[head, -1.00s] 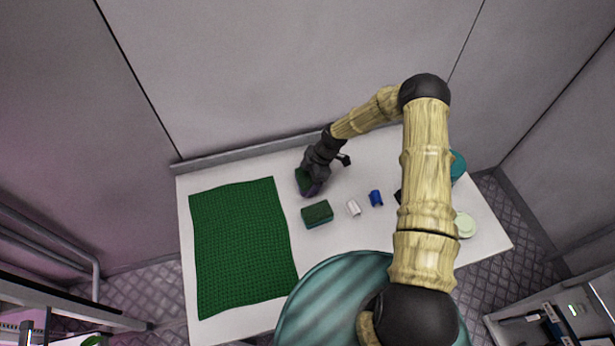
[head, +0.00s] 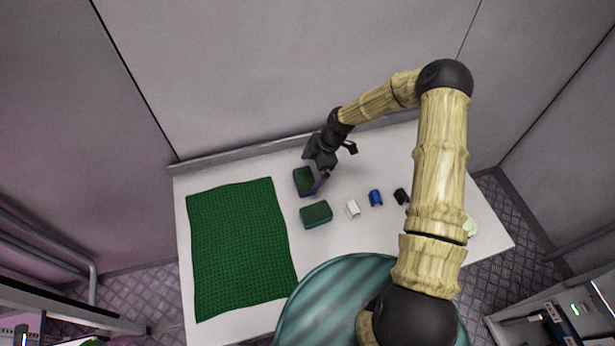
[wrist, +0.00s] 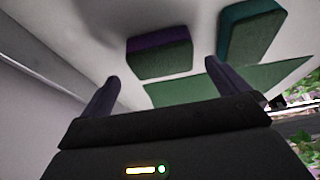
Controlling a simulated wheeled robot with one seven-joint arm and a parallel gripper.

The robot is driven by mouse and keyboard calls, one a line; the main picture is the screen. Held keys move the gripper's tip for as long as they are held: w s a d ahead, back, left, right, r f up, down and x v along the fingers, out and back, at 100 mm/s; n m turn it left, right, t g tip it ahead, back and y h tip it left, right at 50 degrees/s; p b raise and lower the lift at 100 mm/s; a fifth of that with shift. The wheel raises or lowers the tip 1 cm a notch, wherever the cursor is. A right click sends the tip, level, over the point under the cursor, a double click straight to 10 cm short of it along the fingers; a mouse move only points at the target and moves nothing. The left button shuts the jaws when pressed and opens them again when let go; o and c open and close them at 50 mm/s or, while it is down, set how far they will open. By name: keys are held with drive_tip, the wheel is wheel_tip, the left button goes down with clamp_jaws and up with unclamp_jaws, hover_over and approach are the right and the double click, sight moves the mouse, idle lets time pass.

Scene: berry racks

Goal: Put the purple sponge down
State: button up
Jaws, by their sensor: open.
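The purple sponge (head: 304,181), with a dark green top face, lies on the white table just right of the green mat. It also shows in the wrist view (wrist: 160,56), ahead of and between my fingers, apart from them. My gripper (head: 320,179) is open and empty, close to the sponge's right side in the head view. The wrist view shows both fingers (wrist: 160,82) spread wide with nothing between their tips.
A green and teal sponge (head: 316,214) lies nearer than the purple one. White (head: 352,209), blue (head: 375,198) and black (head: 401,196) small pieces lie to the right. The green mat (head: 242,245) is bare. A wall (head: 270,80) stands behind the table.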

drive_tip(key=b+v, duration=0.1)
drive_tip(key=v, duration=0.5)
drive_tip(key=shift+r, duration=0.35)
drive_tip(key=shift+d, duration=0.15)
drive_tip(key=s+d+r+m+t+h, duration=0.2)
drive_tip(key=s+d+r+m, duration=0.3)
drive_tip(key=s+r+m, duration=0.4)
drive_tip(key=s+d+r+m+t+h, duration=0.1)
drive_tip(key=s+d+r+m, duration=0.4)
drive_tip(key=s+r+m, duration=0.5)
drive_tip(key=shift+s+d+m+t+h, duration=0.35)
drive_tip(key=shift+s+m+h, duration=0.3)
drive_tip(key=shift+m, duration=0.45)
drive_tip(key=shift+w, duration=0.1)
